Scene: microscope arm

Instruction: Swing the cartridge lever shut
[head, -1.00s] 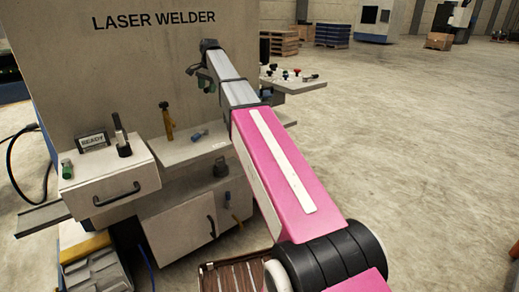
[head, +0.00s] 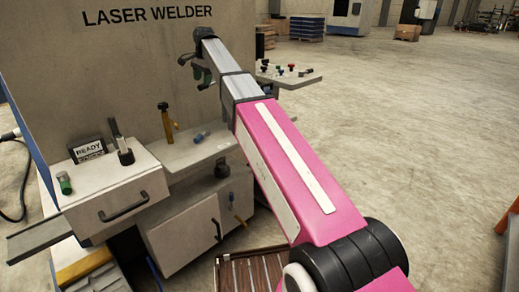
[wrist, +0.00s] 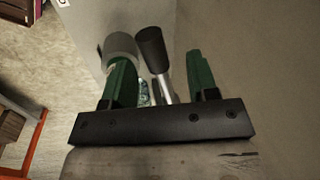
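My gripper (head: 203,66) is near the front of the laser welder, at the far end of my outstretched arm. In the wrist view my gripper (wrist: 159,60) has its two green fingers apart. A lever with a black grip (wrist: 151,50) and a thin metal shaft (wrist: 165,93) shows between the fingers, with gaps on both sides. I cannot tell its depth relative to the fingertips. A grey round part (wrist: 120,46) sits by the left fingertip. The lever's base is mostly hidden by the gripper. I cannot pick out this lever in the head view.
The laser welder (head: 120,62) bears a drawer box with a READY sign (head: 90,150), a black upright handle (head: 121,143) and a yellow handle (head: 166,122). A side shelf (head: 300,78) with coloured knobs is behind my arm. Open floor lies right.

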